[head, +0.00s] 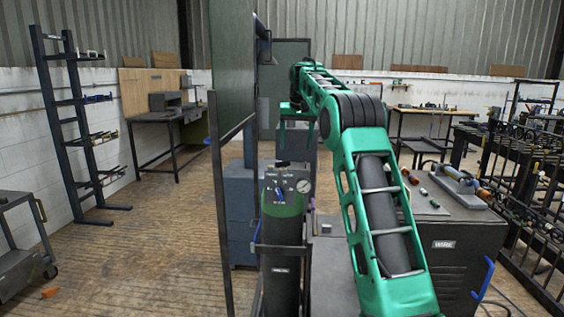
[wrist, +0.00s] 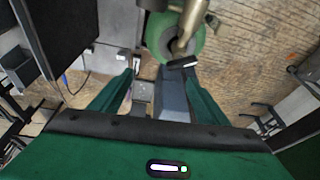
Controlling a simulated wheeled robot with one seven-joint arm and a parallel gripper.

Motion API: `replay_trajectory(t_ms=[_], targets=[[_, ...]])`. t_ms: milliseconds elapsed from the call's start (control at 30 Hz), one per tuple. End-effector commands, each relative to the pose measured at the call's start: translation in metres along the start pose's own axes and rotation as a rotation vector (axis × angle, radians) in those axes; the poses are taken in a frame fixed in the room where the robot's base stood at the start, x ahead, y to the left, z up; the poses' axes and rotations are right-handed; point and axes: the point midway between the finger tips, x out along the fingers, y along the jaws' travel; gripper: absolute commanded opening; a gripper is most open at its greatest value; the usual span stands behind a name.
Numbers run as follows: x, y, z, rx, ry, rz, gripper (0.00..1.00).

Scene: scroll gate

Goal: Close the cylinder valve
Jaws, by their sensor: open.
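The gas cylinder (head: 282,232) stands upright in the head view, dark with a green shoulder. A grey panel with small markings and a round gauge (head: 304,186) shows at its top, with a dark piece (head: 282,163) above. In the wrist view the green shoulder (wrist: 156,30) carries a brass-coloured valve (wrist: 186,28) with a black-ended part (wrist: 182,62). My gripper (head: 297,128) hangs above and beyond the cylinder top in the head view. In the wrist view its two fingers (wrist: 160,75) are apart and empty, with the valve ahead of the fingertips. Contact is not visible.
A green panel on a dark frame (head: 222,190) stands just left of the cylinder. A dark welding machine (head: 455,250) with items on top stands right. A rack (head: 75,125) and workbench (head: 165,118) stand at the left. The wooden floor (head: 135,240) between is mostly clear.

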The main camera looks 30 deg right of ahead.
Motion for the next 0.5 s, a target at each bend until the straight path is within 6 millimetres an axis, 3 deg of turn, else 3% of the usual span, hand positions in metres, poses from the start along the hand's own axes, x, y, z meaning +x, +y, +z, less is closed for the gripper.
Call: replay_trajectory(t_ms=[100,233,367,500], targets=[[-0.021,-0.010,0.009,-0.214,0.041,-0.064,0.69],[-0.034,-0.022,0.017,-0.372,0.077,-0.100,0.69],[-0.036,-0.028,0.020,-0.434,0.092,-0.112,0.69],[-0.025,-0.030,0.019,-0.439,0.093,-0.113,0.69]])
